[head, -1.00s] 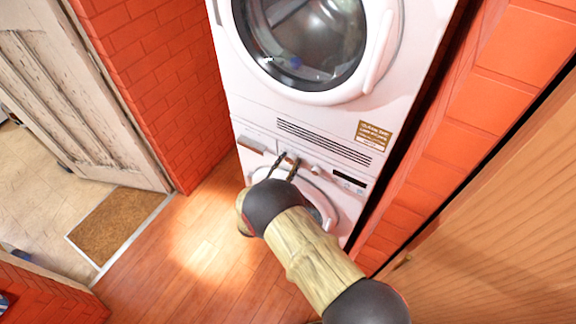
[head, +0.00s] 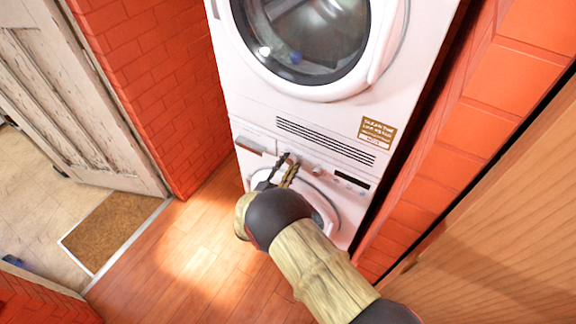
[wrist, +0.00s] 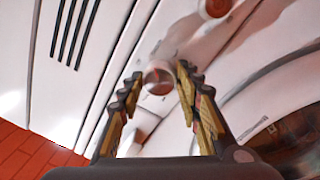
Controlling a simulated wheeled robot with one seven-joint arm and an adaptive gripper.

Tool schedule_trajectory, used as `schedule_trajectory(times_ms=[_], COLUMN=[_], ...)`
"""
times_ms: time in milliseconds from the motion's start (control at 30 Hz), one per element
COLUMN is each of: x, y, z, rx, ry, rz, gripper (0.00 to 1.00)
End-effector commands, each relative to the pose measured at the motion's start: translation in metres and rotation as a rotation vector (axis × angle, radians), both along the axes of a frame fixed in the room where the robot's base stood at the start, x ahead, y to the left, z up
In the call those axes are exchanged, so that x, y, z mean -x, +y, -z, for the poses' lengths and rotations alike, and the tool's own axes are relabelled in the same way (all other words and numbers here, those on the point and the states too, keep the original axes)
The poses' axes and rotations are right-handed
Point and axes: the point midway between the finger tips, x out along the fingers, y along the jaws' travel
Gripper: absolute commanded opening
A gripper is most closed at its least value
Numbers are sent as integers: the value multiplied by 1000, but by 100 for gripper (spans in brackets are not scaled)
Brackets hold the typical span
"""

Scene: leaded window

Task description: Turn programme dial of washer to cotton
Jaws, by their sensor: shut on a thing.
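The washer (head: 343,224) is the lower of two stacked white machines, with a round door. My gripper (head: 290,165) is at its control panel, left of a small round knob (head: 318,170). In the wrist view my gripper (wrist: 158,80) has its two fingers on either side of a round, reddish-grey dial (wrist: 158,77) and is shut on it. A second round knob (wrist: 215,7) shows at the top edge, clear of the fingers. My fingers mostly hide the held dial in the head view. Its markings and setting cannot be read.
A dryer-like machine with a round glass door (head: 300,38) stands above, with a dark vent grille (head: 325,140) below it. A drawer front (head: 252,146) is left of the dial. Brick walls flank the machines. The wooden floor (head: 190,250) at left is clear.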

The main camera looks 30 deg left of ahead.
Motion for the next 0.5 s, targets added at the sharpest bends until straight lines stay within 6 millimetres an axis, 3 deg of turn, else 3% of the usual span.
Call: schedule_trajectory(times_ms=[333, 367, 500], x=[0, 0, 0], y=[-1, -1, -1], z=[1, 1, 1], rx=[0, 0, 0], ry=[2, 2, 2], rz=[1, 1, 1], gripper=[9, 36, 44])
